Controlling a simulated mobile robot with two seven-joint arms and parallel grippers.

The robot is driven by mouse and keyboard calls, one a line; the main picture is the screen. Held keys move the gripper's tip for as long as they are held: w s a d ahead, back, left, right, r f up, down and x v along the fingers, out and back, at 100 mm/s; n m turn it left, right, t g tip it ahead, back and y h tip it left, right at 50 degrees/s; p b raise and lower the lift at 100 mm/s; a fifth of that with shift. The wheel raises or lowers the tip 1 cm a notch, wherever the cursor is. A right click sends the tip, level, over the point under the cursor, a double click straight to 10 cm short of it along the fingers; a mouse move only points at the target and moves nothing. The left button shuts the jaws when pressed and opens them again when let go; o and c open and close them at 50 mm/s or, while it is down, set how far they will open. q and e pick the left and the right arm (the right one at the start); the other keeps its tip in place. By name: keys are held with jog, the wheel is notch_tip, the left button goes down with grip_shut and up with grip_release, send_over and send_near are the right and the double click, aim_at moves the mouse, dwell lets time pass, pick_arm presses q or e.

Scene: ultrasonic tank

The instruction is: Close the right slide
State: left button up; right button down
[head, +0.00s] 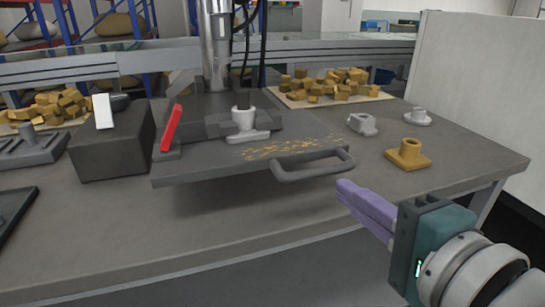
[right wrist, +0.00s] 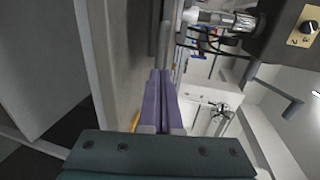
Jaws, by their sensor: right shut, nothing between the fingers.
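A flat grey plate (head: 215,172), which looks like the slide, juts out over the table from the machine base. Its front edge casts a shadow on the table. A grey loop handle (head: 318,166) is fixed to its front right edge. My right gripper (head: 347,188) is shut and empty, its purple fingers pointing left just in front of and to the right of the handle, apart from it in the picture. In the right wrist view the shut fingers (right wrist: 160,78) point at a grey bar (right wrist: 164,45); I cannot tell whether they touch. My left gripper is out of view.
A white fitting (head: 243,120) and a red lever (head: 171,128) sit on the machine. A yellow flanged part (head: 408,155) and a grey part (head: 362,124) stand right of the plate. A dark block (head: 112,143) is at left. The front of the table is clear.

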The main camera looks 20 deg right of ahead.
aim_at(320, 173)
jog(key=shift+b+x, duration=0.3)
jog(key=shift+x, duration=2.05)
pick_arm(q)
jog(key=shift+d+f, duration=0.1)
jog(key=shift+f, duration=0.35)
pick_arm(e)
jog(key=shift+w, duration=0.1)
